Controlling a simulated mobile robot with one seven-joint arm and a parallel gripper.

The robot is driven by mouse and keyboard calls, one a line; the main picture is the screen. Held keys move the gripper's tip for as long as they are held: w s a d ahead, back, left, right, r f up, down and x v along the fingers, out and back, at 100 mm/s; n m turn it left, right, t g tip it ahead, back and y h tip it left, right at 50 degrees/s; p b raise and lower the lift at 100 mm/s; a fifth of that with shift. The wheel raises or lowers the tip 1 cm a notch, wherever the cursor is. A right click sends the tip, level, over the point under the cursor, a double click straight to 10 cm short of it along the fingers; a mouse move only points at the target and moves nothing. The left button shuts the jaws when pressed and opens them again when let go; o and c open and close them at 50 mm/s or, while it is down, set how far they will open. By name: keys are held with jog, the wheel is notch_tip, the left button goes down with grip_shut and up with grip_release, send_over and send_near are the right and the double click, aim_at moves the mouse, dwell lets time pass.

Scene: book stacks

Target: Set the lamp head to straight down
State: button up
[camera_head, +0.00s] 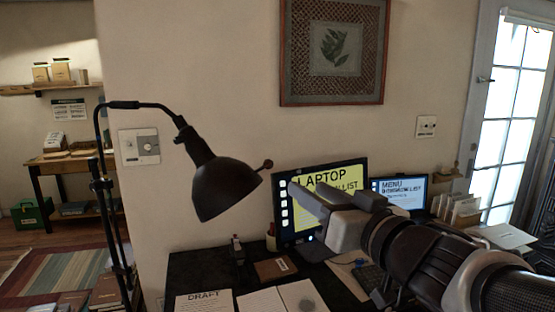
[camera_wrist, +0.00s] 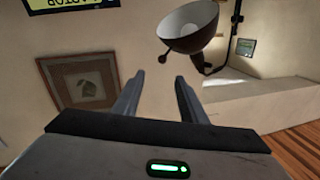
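The black lamp head (camera_head: 225,187) hangs from a curved arm on a dark stand. Its shade is tilted, with the opening facing down and to the right. A small knob (camera_head: 267,164) on a short stem sticks out from the shade's right side. In the wrist view, which is upside down, the lamp head (camera_wrist: 188,27) shows its pale inside, and the knob (camera_wrist: 163,50) is beyond the fingertips. My gripper (camera_head: 308,198) is right of the lamp head, apart from it. In the wrist view my gripper (camera_wrist: 159,82) has its fingers apart with nothing between them.
A monitor (camera_head: 345,180) and a laptop screen (camera_head: 403,192) stand behind my arm. The dark desk (camera_head: 198,266) holds papers and a brown book (camera_head: 276,269). A framed picture (camera_head: 333,50) hangs on the wall. The space between gripper and lamp looks clear.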

aim_at(271, 167)
jog(key=p+x, duration=0.1)
jog(key=x, duration=0.5)
jog(key=p+x, duration=0.2)
jog(key=x, duration=0.3)
jog(key=p+x, duration=0.2)
jog(key=x, duration=0.4)
jog(key=shift+w+a, duration=0.1)
jog(key=shift+a, duration=0.35)
jog(key=shift+c, duration=0.2)
grip_shut()
